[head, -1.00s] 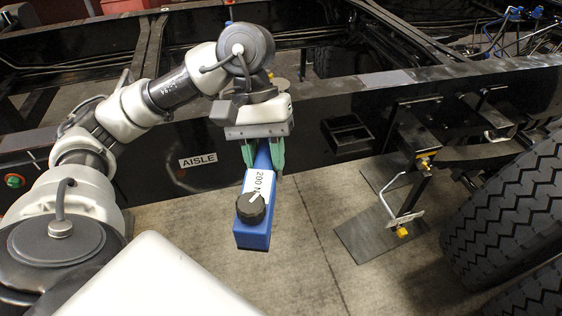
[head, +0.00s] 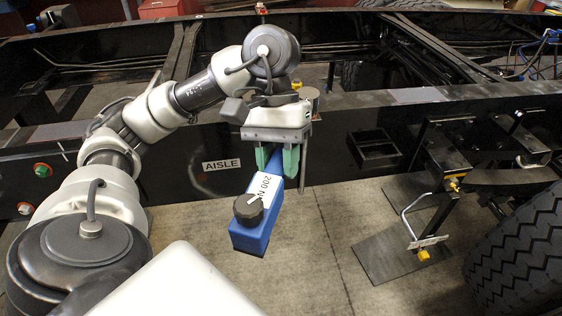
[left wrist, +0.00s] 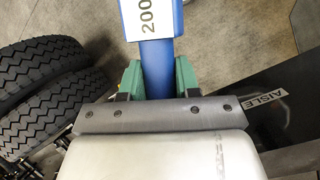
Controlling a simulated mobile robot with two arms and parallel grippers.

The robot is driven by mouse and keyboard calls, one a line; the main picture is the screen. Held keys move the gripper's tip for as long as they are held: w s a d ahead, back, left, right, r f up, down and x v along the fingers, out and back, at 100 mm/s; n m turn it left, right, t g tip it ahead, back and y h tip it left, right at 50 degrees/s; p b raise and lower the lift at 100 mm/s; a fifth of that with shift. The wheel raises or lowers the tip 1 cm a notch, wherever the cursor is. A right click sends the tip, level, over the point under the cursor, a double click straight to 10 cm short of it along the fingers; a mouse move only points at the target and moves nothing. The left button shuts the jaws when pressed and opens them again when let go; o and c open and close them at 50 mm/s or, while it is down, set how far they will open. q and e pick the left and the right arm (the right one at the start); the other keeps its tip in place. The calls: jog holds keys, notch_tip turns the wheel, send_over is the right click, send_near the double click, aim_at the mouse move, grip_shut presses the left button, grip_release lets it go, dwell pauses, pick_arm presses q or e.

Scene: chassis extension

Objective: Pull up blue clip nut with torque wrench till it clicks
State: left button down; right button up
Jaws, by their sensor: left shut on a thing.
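The torque wrench (head: 248,240) is blue, with a white label reading "200 N" and a black knob with a white pointer. My left gripper (head: 282,160) is shut on it, green fingers on both sides of its shaft. The wrench hangs out toward me, in front of the black chassis rail and above the floor. In the left wrist view the wrench (left wrist: 158,60) runs up between the green fingers (left wrist: 160,78). The wrench's far end is hidden behind the gripper. I cannot make out the blue clip nut. My right gripper is not in view.
The black chassis rail (head: 240,185) with an "AISLE" label spans the scene. A black bracket stand with a yellow foot (head: 423,254) stands at right. A large tyre (head: 520,250) fills the lower right. Bare floor (head: 320,270) lies below the wrench.

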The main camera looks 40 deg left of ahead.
pick_arm(q)
jog(key=shift+s+a+f+m+b, duration=0.15)
jog(key=shift+s+a+m+b, duration=0.1)
jog(key=shift+a+m+b, duration=0.2)
notch_tip(320, 180, up, 7)
jog(key=a+p, duration=0.1)
jog(key=p, duration=0.5)
jog(key=shift+r, duration=0.2)
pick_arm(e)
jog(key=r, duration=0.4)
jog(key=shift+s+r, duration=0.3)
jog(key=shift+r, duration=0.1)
pick_arm(q)
jog(key=shift+f, duration=0.1)
